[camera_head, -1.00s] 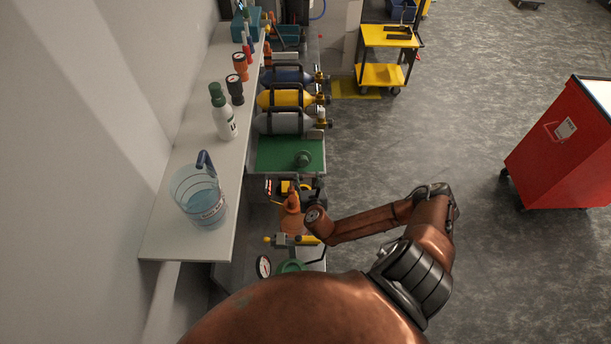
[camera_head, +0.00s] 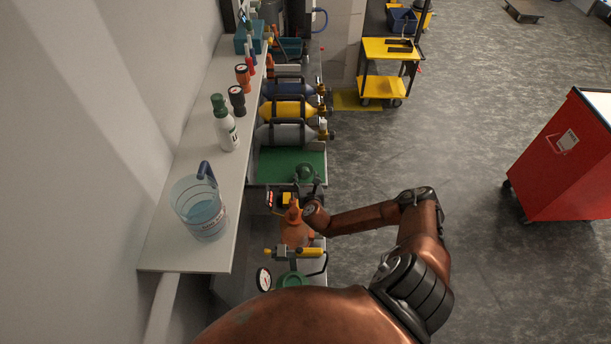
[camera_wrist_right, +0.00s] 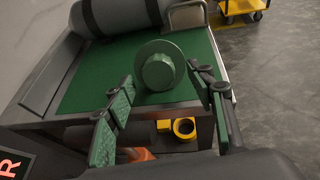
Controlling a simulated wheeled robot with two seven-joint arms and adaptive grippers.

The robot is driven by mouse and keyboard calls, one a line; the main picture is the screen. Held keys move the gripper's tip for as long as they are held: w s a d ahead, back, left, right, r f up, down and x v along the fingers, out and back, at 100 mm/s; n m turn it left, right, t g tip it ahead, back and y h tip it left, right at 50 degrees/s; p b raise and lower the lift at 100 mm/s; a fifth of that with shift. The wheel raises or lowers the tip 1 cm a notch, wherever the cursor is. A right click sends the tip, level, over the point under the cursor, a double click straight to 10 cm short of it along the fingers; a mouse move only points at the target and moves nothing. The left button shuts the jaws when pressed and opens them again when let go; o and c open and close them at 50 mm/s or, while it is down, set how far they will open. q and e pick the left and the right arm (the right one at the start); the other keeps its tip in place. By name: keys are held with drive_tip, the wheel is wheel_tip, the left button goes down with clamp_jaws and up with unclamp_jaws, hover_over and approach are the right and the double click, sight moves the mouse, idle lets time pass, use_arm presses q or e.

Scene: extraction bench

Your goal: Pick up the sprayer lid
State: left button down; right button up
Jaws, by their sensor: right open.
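The green sprayer lid (camera_head: 305,171) is round with a ribbed knob. It rests on the green mat (camera_head: 277,165) of the lower bench, near the mat's front edge. My right gripper (camera_head: 308,186) is right at the near side of the lid. In the right wrist view the lid (camera_wrist_right: 158,70) lies just beyond and between the two green-padded fingers of the open right gripper (camera_wrist_right: 161,82). The fingers stand apart on both sides, and I see no contact. My left gripper is not in view.
An orange bottle (camera_head: 293,232) and a yellow-handled tool (camera_head: 290,252) are close below my right wrist. A grey cylinder (camera_head: 288,133) lies behind the mat. The upper shelf holds a jug (camera_head: 201,215) and a white bottle (camera_head: 225,128). Open floor lies to the right.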

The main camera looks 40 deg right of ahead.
drive_tip(key=shift+x, duration=1.45)
drive_tip(key=shift+c, duration=0.6)
drive_tip(key=c, duration=1.2)
drive_tip(key=shift+s+a, duration=0.15)
drive_tip(key=shift+s+a+p, duration=0.5)
drive_tip(key=shift+s+a, duration=0.35)
drive_tip(key=shift+s, duration=0.1)
drive_tip(key=o, duration=1.3)
drive_tip(key=shift+f, duration=0.1)
